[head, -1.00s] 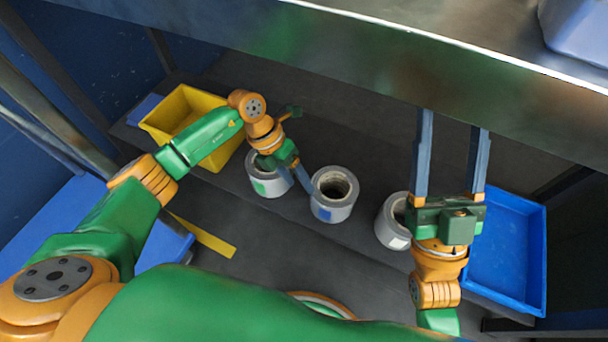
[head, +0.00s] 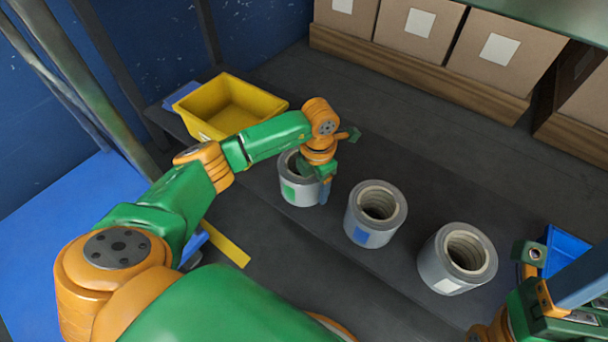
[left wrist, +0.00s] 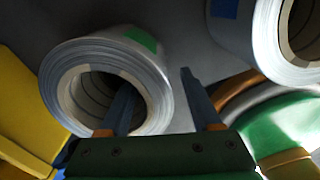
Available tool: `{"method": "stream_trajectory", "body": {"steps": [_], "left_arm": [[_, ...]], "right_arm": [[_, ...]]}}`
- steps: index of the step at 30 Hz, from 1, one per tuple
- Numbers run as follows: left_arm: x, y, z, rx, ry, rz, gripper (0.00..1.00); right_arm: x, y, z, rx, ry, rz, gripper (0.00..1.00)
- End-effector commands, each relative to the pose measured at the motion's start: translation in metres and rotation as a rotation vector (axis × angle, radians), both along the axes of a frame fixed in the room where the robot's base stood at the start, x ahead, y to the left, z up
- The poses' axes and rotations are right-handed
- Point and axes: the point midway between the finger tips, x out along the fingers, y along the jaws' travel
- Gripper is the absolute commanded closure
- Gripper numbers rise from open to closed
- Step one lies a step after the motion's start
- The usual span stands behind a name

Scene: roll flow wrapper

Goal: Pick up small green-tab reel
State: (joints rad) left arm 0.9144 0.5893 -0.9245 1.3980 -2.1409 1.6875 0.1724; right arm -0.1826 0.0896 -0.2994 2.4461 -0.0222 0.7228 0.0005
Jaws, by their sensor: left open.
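The green-tab reel (head: 302,195) is a grey-white roll with an open core, upright on the dark shelf. It also shows in the left wrist view (left wrist: 150,62) with its green tab at the rim. My left gripper (head: 318,186) is right at this reel, pointing down. In the left wrist view my left gripper (left wrist: 156,80) is open. One finger overlaps the reel's core and the other is outside its wall. Whether either finger touches is unclear. My right gripper (head: 570,290) is partly cut off at the lower right, and its opening is not clear.
A blue-tab reel (head: 375,214) stands just right of the green-tab one, and a white-tab reel (head: 457,258) further right. A yellow bin (head: 262,94) is behind left, a blue tray (head: 565,250) at right. Cardboard boxes (head: 418,25) line the back.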

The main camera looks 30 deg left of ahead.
Motion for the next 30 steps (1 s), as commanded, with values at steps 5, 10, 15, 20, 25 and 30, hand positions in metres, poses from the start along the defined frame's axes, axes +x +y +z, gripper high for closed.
{"method": "stream_trajectory", "body": {"steps": [5, 10, 15, 20, 25, 30], "left_arm": [[0.0000, 0.0000, 0.0006, 0.000, 0.000, 0.000, 0.73], [0.0000, 0.0000, 0.0006, 0.000, 0.000, 0.000, 1.00], [0.0000, 0.0000, 0.0006, 0.000, 0.000, 0.000, 1.00], [0.0000, 0.0000, 0.0006, 0.000, 0.000, 0.000, 1.00], [0.0000, 0.0000, 0.0006, 0.000, 0.000, 0.000, 1.00], [0.0001, 0.0000, 0.0006, 0.000, 0.000, 0.000, 1.00]], "right_arm": [[0.0002, 0.0001, 0.0004, 0.000, 0.001, 0.000, 0.35], [0.0002, 0.0002, 0.0004, -0.001, 0.002, 0.000, 0.35], [0.0003, 0.0003, 0.0003, -0.002, 0.002, 0.000, 0.35], [0.0003, 0.0003, 0.0003, -0.002, 0.002, 0.000, 0.35], [0.0003, 0.0003, 0.0002, -0.002, 0.002, 0.000, 0.35], [0.0003, 0.0003, 0.0002, -0.002, 0.002, 0.000, 0.35]]}}
